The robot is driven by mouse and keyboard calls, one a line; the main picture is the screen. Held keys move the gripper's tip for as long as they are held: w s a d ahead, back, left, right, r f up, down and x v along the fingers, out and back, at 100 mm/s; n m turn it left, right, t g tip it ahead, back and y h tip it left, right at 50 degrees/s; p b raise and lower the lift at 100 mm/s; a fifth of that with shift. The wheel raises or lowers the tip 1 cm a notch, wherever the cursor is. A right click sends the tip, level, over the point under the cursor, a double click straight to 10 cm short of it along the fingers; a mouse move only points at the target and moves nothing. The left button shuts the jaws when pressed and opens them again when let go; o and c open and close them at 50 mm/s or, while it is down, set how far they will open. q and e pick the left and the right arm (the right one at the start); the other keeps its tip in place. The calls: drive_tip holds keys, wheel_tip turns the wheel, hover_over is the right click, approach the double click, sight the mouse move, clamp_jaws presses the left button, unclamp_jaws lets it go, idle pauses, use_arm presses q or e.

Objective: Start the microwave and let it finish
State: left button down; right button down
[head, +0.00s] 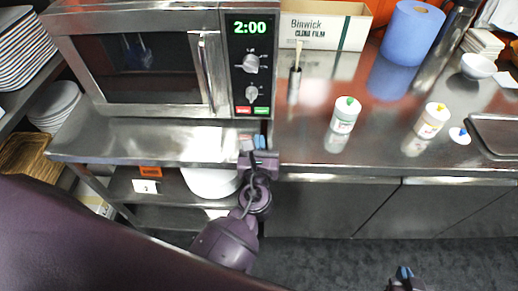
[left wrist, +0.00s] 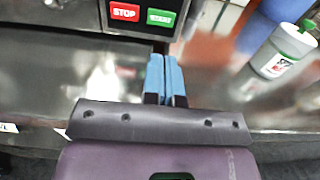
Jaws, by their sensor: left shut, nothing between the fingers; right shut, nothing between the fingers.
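The microwave (head: 150,62) stands on a steel shelf with its door closed, and its display (head: 250,28) reads 2:00. Below the two knobs are a red STOP button (head: 243,110) and a green START button (head: 261,110). In the left wrist view, the STOP button (left wrist: 124,12) and START button (left wrist: 160,18) are at the top. My left gripper (head: 259,143) is shut and empty, in front of and below the START button. Its blue fingertips (left wrist: 165,62) show just below that button in the picture, apart from it. My right gripper (head: 404,274) is shut and empty at the bottom.
A steel counter (head: 310,150) on the right holds a green-capped bottle (head: 345,115), a second bottle (head: 432,120), a blue paper roll (head: 412,32) and a cling film box (head: 325,25). Plates (head: 55,105) sit on shelves at left. Dark floor lies in front.

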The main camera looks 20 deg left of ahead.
sight(261, 112)
use_arm(q)
drive_tip(key=x, duration=0.9)
drive_tip(key=shift+f+b, duration=0.1)
drive_tip(key=shift+b, duration=0.3)
drive_tip(key=shift+w, duration=0.2)
use_arm(e)
drive_tip(key=shift+f, duration=0.5)
drive_tip(key=shift+s, duration=0.1)
